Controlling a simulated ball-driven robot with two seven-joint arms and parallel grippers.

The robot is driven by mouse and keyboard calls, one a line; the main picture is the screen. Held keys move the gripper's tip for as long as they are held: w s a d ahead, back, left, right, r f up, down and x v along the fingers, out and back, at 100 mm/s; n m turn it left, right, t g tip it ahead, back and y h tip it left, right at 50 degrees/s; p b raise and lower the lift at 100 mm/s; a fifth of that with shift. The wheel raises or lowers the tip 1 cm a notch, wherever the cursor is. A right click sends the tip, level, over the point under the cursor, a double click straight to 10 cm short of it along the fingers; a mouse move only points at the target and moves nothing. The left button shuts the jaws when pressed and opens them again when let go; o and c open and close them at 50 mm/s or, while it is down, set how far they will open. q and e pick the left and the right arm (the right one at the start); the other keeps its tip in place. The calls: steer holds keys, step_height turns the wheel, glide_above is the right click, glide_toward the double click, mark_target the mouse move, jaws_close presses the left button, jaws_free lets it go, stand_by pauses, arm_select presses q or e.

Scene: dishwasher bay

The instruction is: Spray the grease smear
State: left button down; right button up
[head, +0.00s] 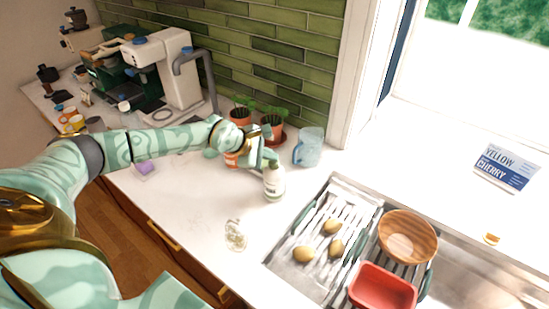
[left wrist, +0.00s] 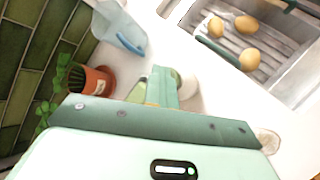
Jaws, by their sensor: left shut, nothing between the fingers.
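A small bottle (head: 274,184) with a pale body and green top stands upright on the white counter, left of the sink. I take it for the sprayer. My left gripper (head: 268,158) is shut and empty, right at the bottle's top; I cannot tell whether they touch. In the left wrist view the gripper fingers (left wrist: 164,88) cover much of the bottle (left wrist: 186,88). Faint greyish marks (head: 196,222) lie on the counter to the left and front of the bottle; they may be the grease smear. My right gripper is not in view.
A blue pitcher (head: 309,148) and potted plants (head: 272,128) stand close behind the gripper. A clear glass item (head: 235,236) is near the counter's front. A purple sponge (head: 145,168) lies left.

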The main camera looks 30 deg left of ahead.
mark_target(270, 163)
arm_select(q)
steer(key=shift+s+f, duration=0.1)
step_height(270, 163, up, 6)
steer(key=p, duration=0.5)
stand_by(0.9)
